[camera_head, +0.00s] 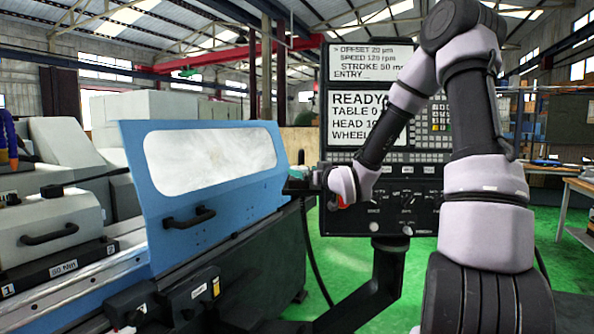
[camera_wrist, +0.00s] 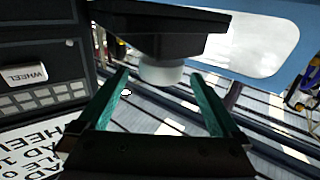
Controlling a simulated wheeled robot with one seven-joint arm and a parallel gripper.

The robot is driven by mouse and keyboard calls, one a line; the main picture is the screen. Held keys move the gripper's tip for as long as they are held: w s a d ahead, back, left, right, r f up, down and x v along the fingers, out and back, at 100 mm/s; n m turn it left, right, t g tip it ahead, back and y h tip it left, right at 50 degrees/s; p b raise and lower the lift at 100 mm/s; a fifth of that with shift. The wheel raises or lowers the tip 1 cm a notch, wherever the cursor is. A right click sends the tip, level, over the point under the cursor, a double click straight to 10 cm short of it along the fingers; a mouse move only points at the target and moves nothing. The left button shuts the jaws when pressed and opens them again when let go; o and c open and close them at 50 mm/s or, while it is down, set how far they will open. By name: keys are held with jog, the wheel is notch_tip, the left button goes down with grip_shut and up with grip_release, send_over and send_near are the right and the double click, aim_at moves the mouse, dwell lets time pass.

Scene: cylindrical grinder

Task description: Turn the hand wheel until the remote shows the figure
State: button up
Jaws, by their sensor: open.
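In the wrist view a dark flat box (camera_wrist: 160,30), which looks like the remote, has a pale round knob (camera_wrist: 162,73), probably the hand wheel. My gripper (camera_wrist: 160,78) is open, with its two green fingers apart on either side of the knob in the picture. I cannot tell whether they touch it. In the head view my gripper (camera_head: 308,176) is small, beside the right end of the blue door, near a dark box (camera_head: 296,187). The remote's display and figure cannot be seen. The knob is hidden in the head view.
The blue door (camera_head: 255,170) with a window and black handle stands left of my gripper. The control panel (camera_head: 340,215) stands behind my arm; its screen (camera_head: 352,115) reads READY, OFFSET 20 µm, SPEED 120 rpm, partly covered by my arm. Green floor (camera_head: 330,280) lies below.

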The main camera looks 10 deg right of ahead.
aim_at(295, 168)
jog(key=x, duration=0.6)
jog(key=shift+w+a, duration=0.15)
jog(key=shift+w, duration=0.05)
jog(key=shift+c, duration=0.3)
jog(key=c, duration=1.3)
jog(key=shift+o, duration=0.2)
jog(key=shift+m+h, duration=0.3)
jog(key=shift+h, duration=0.2)
